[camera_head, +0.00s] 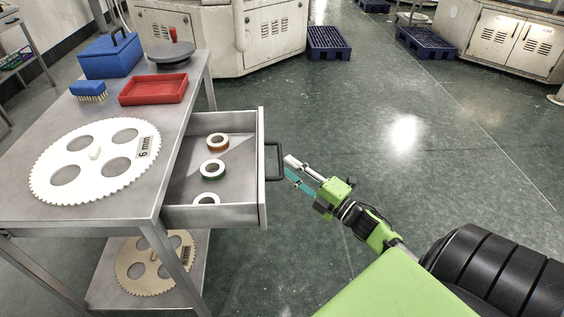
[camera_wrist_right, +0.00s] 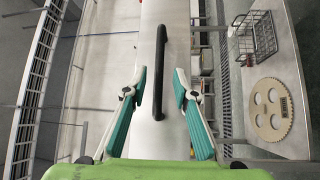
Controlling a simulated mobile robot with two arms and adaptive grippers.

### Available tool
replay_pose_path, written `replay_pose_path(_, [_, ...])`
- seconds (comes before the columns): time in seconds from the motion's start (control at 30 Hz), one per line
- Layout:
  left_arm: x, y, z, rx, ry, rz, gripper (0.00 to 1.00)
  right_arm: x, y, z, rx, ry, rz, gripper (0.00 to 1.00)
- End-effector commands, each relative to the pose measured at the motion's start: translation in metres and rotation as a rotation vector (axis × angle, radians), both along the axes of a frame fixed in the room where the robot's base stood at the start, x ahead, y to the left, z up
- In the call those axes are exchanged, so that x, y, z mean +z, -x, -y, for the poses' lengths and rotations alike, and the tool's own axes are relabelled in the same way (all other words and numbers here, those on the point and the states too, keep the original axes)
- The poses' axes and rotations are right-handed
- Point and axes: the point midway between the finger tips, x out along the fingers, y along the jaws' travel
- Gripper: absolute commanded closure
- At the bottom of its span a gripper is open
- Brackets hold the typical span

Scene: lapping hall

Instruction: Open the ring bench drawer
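The ring bench drawer (camera_head: 262,180) stands pulled well out of the right side of the grey metal bench (camera_head: 130,213). Several rings lie in it, one with a brown band (camera_head: 217,142) and one with a green band (camera_head: 212,169). Its black handle (camera_head: 282,160) is on the drawer front; the wrist view shows it too (camera_wrist_right: 160,70). My right gripper (camera_head: 288,167) is at the handle, fingers apart. In the right wrist view my gripper (camera_wrist_right: 159,80) has one finger on each side of the handle, with gaps showing. My left gripper is not in view.
On the bench top are a white toothed plate (camera_head: 95,160) marked 6 mm, a red tray (camera_head: 153,89), a blue box (camera_head: 110,55) and a blue brush (camera_head: 88,90). Another toothed plate (camera_head: 150,268) is on the lower shelf. Open green floor lies right of the drawer.

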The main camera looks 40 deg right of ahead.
Motion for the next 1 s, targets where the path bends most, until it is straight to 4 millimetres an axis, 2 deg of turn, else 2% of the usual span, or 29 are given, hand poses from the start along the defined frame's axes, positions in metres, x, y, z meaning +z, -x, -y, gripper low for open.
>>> replay_pose_path(0.03, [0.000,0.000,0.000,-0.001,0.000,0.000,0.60,-0.003,0.013,0.002,-0.001,0.000,-0.004,0.74])
replay_pose_path(0.2, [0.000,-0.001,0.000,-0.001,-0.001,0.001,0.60,-0.007,0.046,0.008,0.000,0.000,-0.003,0.74])
replay_pose_path(0.4, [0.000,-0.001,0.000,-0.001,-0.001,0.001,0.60,-0.010,0.069,0.012,-0.001,-0.001,-0.001,0.74])
replay_pose_path(1.0, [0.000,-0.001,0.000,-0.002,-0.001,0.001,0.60,-0.010,0.073,0.013,0.000,-0.001,0.000,0.74])
